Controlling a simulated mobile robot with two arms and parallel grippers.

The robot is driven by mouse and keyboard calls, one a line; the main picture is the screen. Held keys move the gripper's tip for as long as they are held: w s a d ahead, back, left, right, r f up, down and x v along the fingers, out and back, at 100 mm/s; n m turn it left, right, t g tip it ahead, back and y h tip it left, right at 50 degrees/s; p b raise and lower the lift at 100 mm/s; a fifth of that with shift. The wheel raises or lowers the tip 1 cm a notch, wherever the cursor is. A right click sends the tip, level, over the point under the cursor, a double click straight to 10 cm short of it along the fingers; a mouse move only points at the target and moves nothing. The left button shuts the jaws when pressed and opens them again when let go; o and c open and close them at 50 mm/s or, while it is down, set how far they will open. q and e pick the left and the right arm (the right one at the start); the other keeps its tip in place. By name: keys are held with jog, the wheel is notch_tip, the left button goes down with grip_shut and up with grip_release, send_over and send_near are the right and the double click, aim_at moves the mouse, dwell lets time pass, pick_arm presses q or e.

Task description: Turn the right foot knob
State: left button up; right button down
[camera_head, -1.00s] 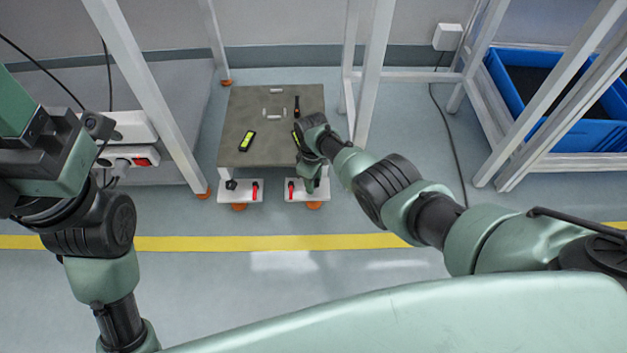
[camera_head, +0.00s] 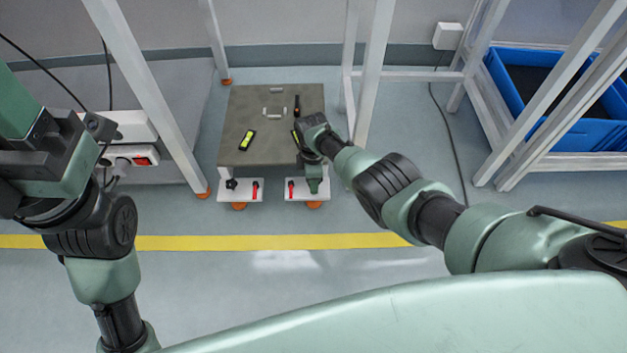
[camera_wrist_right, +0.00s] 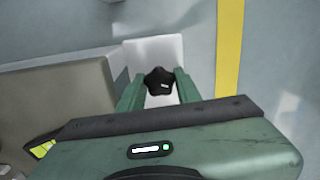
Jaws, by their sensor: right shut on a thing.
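The right foot knob (camera_wrist_right: 158,82) is a black star-shaped knob on a white foot plate (camera_wrist_right: 155,50), seen in the right wrist view. My right gripper (camera_wrist_right: 159,88) has its two green fingers on either side of the knob and is shut on it. In the head view my right gripper (camera_head: 314,186) reaches down over the right foot plate (camera_head: 300,195) and hides the knob. The left foot plate (camera_head: 228,196) carries a similar black knob (camera_head: 231,184), in plain view. My left arm is at the left edge; its fingers cannot be made out.
A grey-brown table top (camera_head: 255,105) stands behind the foot plates, with a yellow level (camera_head: 247,140) on it. Each plate has a red lever (camera_head: 291,189). White frame posts (camera_head: 371,75) rise either side. A blue crate (camera_head: 560,95) is at right. The front floor is clear.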

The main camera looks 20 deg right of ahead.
jog(key=shift+w+a+r, duration=0.2)
jog(key=shift+r, duration=0.05)
jog(key=c, duration=1.1)
grip_release()
jog(key=shift+o, duration=0.5)
jog(key=shift+s+d, duration=0.1)
jog(key=shift+d+f, duration=0.1)
jog(key=shift+d, duration=0.05)
